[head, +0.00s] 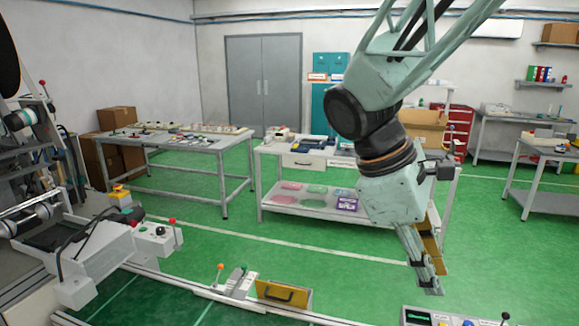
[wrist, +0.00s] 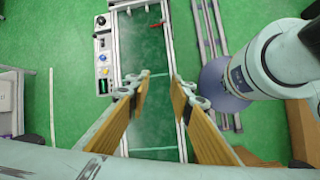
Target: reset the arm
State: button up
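My arm comes in from the upper right of the head view. My gripper (head: 433,280) hangs down at its end, above the front of the line and clear of the surfaces below as far as I can see. In the wrist view my gripper (wrist: 161,88) shows two fingers with tan-yellow pads, spread well apart. Nothing is between the fingers but the view of a green strip (wrist: 150,110) inside a pale metal frame further below. The gripper is open and empty.
A control panel (head: 440,318) with buttons stands low in front, near the gripper; it also shows in the wrist view (wrist: 103,60). A yellow panel with a handle (head: 283,293) and a lever box (head: 235,283) are left of it. A white workbench (head: 310,208) stands behind.

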jog(key=s+a+r+m+t+y, duration=0.2)
jog(key=s+m, duration=0.3)
jog(key=s, duration=0.4)
jog(key=s+a+r+m+t+y, duration=0.2)
jog(key=s+a+m+y, duration=0.1)
jog(key=s+m, duration=0.3)
jog(key=shift+s+r+t+y, duration=0.2)
jog(key=shift+s+t+y, duration=0.1)
jog(key=shift+s, duration=1.1)
dwell(0.6)
jog(key=shift+d, duration=0.15)
